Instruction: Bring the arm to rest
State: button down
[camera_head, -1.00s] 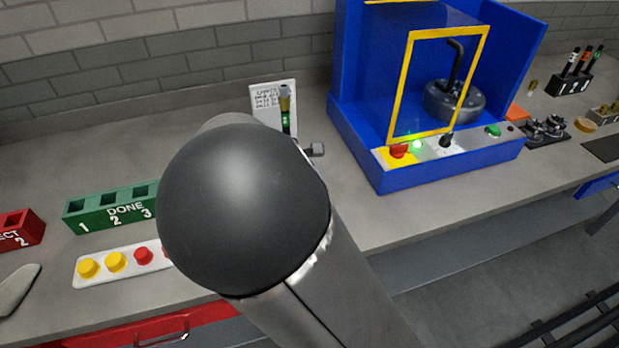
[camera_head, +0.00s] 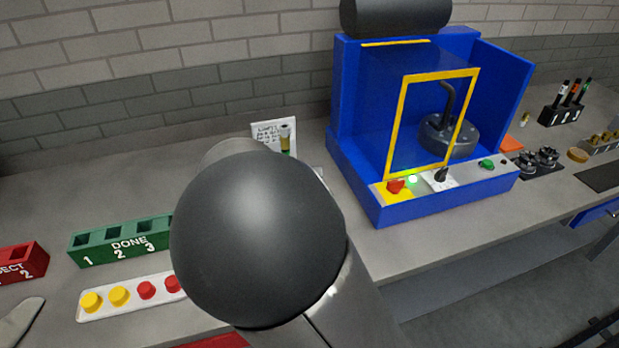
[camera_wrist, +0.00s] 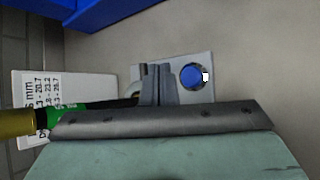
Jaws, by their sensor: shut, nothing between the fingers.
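My gripper (camera_wrist: 159,75) shows in the wrist view with its two dark fingers together and nothing between them. It is over a pale plate (camera_wrist: 204,60) with a round blue part (camera_wrist: 190,76). In the head view my dark, rounded arm link covers the middle of the bench and hides the gripper. A tube with green, black and yellow bands (camera_wrist: 22,122) lies across the left of the wrist view, close to the gripper; whether they touch I cannot tell. The top of a similar tube (camera_head: 285,138) shows behind my arm.
A blue cabinet (camera_head: 352,165) with a yellow-framed window stands right of my arm. A green DONE rack (camera_head: 120,241), a button strip (camera_head: 134,294) and a red rack (camera_head: 24,262) are on the left. A white printed card (camera_head: 264,131) stands behind.

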jog(key=s+d+m+g+y, duration=0.2)
jog(key=s+d+m+g, duration=0.3)
jog(key=s+d+m, duration=0.55)
jog(key=s+d+r+m+g+y, duration=0.1)
jog(key=s+m, duration=0.3)
jog(key=s, duration=0.4)
jog(key=s+d+r+m+y, duration=0.1)
jog(key=s+d+m, duration=0.3)
jog(key=s, duration=0.4)
jog(key=shift+s+d+r+m+g+y, duration=0.2)
jog(key=shift+s+d+m+g+y, duration=0.15)
jog(key=shift+m+y, duration=0.35)
